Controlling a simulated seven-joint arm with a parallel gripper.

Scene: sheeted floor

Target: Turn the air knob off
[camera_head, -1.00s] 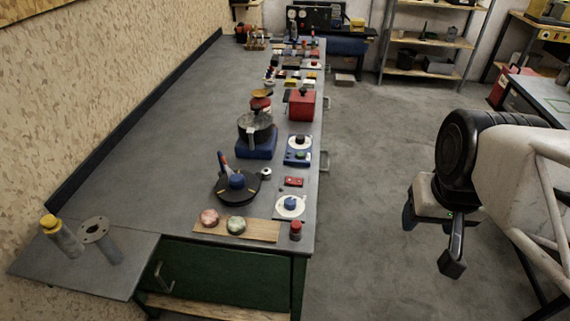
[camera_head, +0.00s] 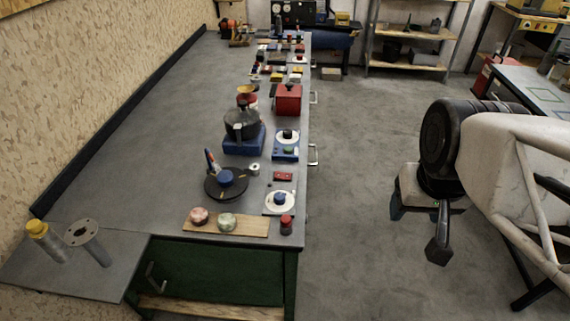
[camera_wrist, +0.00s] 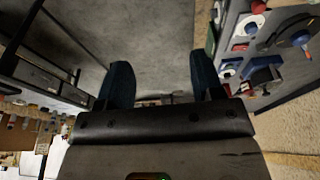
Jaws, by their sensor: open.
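Several knobs stand along the right edge of the long grey bench (camera_head: 150,130). A blue knob (camera_head: 281,198) sits on a white round dial plate near the bench's front end. A dark knob (camera_head: 287,134) sits on a white dial on a blue base farther back. A red knob-like piece (camera_head: 286,224) stands at the front corner. I cannot tell which is the air knob; no label is readable. My gripper (camera_head: 416,232) is open and empty, over the floor to the right of the bench and apart from it. Its two dark fingers also show in the wrist view (camera_wrist: 160,82).
A round black base with a blue centre (camera_head: 226,180), a pot (camera_head: 242,124) and a red box (camera_head: 288,99) stand on the bench. A wooden board (camera_head: 245,226) lies at its front. Shelves (camera_head: 415,45) stand at the back. The floor (camera_head: 365,150) between bench and arm is clear.

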